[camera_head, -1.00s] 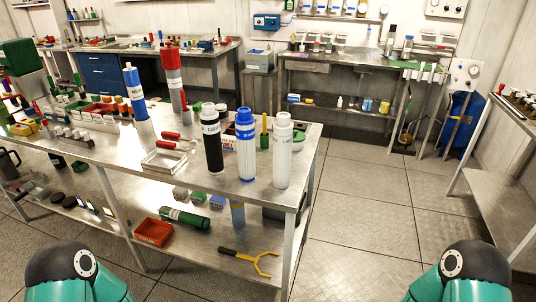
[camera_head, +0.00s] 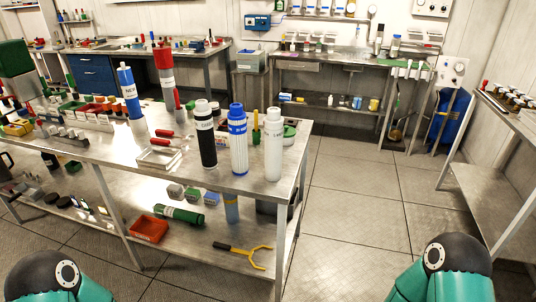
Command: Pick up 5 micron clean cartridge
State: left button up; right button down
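Three upright cartridges stand close together at the right end of the steel workbench (camera_head: 110,150). One is black with a white top (camera_head: 206,140), one is white and blue (camera_head: 238,140), and one is plain white (camera_head: 274,145). Their labels are too small to read, so I cannot tell which is the 5 micron one. A blue and white cylinder (camera_head: 130,92) and a red and grey cylinder (camera_head: 166,80) stand further left on the bench. Only my teal arm parts show at the bottom corners; neither gripper is in view, and no cartridge is visibly held.
A white tray (camera_head: 160,158) and red-handled tools lie left of the cartridges. The lower shelf holds an orange bin (camera_head: 148,229), a green cylinder (camera_head: 180,214) and a yellow forked tool (camera_head: 246,254). Another bench (camera_head: 495,195) stands at right. The floor between is clear.

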aim_at(274, 126)
jog(key=u, duration=0.1)
jog(key=k, duration=0.4)
jog(key=u, duration=0.55)
jog(key=i, duration=1.05)
jog(key=u, duration=1.15)
jog(key=i, duration=0.15)
jog(key=z, duration=2.85)
jog(key=k, duration=0.5)
jog(key=z, duration=0.15)
jog(key=i, duration=0.5)
jog(key=u, duration=0.05)
